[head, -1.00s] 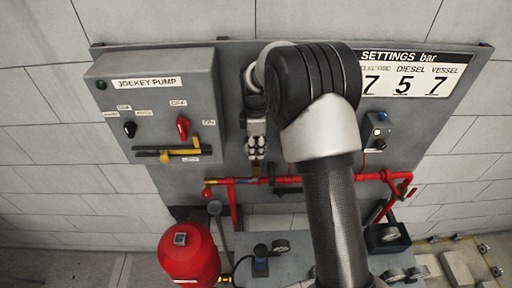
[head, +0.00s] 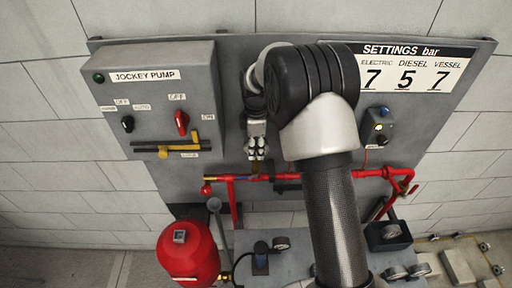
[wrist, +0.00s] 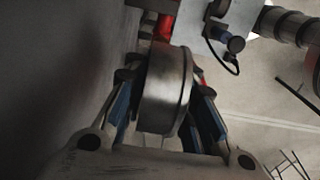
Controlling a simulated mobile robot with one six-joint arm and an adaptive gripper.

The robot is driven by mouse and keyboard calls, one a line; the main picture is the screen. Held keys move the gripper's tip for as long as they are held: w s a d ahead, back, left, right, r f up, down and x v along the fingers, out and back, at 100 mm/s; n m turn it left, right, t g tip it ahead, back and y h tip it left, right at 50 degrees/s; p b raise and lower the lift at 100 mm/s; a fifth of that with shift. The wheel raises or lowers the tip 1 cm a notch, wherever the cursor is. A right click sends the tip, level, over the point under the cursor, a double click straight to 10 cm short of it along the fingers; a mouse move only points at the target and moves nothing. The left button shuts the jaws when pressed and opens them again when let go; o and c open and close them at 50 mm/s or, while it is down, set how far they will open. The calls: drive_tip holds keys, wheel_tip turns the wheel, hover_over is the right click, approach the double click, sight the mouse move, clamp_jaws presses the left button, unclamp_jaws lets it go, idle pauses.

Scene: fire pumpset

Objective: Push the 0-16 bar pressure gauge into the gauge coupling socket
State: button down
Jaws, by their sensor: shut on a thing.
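My gripper (head: 257,148) is low in front of the grey panel, just above the red pipe. In the wrist view my gripper (wrist: 168,100) is shut on the pressure gauge (wrist: 163,88), which shows as a round metal case seen edge-on between the blue-padded fingers. Its dial and scale are not visible.
The red pipe (head: 290,178) runs along the panel's lower edge. The jockey pump box (head: 157,100) is left of my gripper. A red vessel (head: 187,252) stands lower left. A small switch box (head: 377,127) is at the right.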

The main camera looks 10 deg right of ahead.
drive_tip(key=shift+f, duration=0.35)
drive_tip(key=shift+r, duration=0.15)
drive_tip(key=shift+r+p, duration=0.55)
drive_tip(key=shift+r, duration=0.55)
drive_tip(key=shift+f+b, duration=0.85)
drive_tip(key=shift+f, duration=0.45)
idle(0.7)
drive_tip(key=c, duration=1.2)
unclamp_jaws()
drive_tip(key=shift+c, duration=0.2)
drive_tip(key=shift+r, duration=0.1)
wheel_tip(320, 180, up, 12)
drive_tip(key=shift+f, duration=0.1)
